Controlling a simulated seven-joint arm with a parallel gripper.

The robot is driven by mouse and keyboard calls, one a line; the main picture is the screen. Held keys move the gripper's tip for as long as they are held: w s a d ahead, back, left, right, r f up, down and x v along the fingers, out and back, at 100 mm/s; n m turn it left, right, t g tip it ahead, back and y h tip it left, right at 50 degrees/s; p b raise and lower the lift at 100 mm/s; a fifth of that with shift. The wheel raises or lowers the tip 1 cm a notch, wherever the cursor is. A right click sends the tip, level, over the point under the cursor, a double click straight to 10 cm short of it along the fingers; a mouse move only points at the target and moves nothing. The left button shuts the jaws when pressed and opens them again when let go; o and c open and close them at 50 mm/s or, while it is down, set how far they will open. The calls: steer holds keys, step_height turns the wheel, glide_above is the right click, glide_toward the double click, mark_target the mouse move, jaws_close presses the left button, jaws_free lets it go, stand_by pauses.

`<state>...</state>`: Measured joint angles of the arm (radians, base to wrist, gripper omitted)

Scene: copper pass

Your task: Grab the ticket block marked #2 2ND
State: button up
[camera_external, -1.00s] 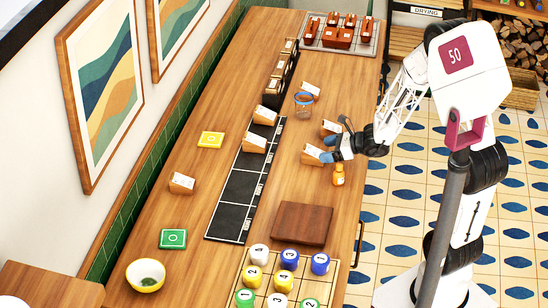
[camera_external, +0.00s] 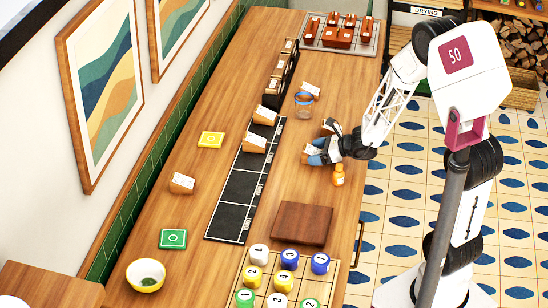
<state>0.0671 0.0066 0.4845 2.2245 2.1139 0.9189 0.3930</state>
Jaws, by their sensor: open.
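Several wooden ticket blocks with white faces stand on the counter; their print is too small to read, so I cannot tell which is #2 2ND. My gripper (camera_external: 325,148) is open, low over the right side of the counter, with its blue-tipped fingers at one ticket block (camera_external: 308,153). The fingers partly hide this block, and I cannot tell whether they touch it. Another ticket block (camera_external: 326,127) is just behind my gripper, partly covered. Other blocks stand by the glass (camera_external: 310,89), on the dark strip (camera_external: 253,143) and at the left (camera_external: 181,183).
A brown board (camera_external: 302,223) and a grid of numbered pieces (camera_external: 245,275) lie nearer. The dark slotted strip (camera_external: 230,218) runs along the middle.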

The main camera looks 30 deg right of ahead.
mark_target(313, 151)
steer(key=shift+w+a+f, duration=0.25)
steer(key=shift+w+a, duration=0.15)
stand_by(0.3)
steer(key=c, duration=1.1)
steer(key=shift+o, duration=0.2)
steer(key=shift+r, duration=0.15)
steer(key=shift+r, duration=4.85)
